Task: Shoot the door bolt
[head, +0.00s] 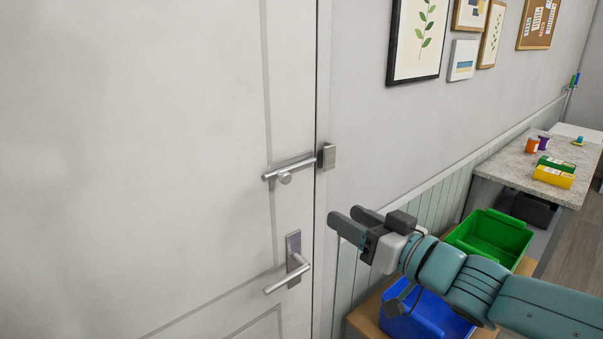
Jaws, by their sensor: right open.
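The door looks closed. My right gripper (349,221) is open and empty, to the right of and below the bolt, apart from it, with its fingers pointing left toward the door. My left gripper is not in view.
A green bin (492,238) and a blue bin (430,316) sit on a wooden shelf behind my right arm. Framed pictures (420,38) hang on the wall.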

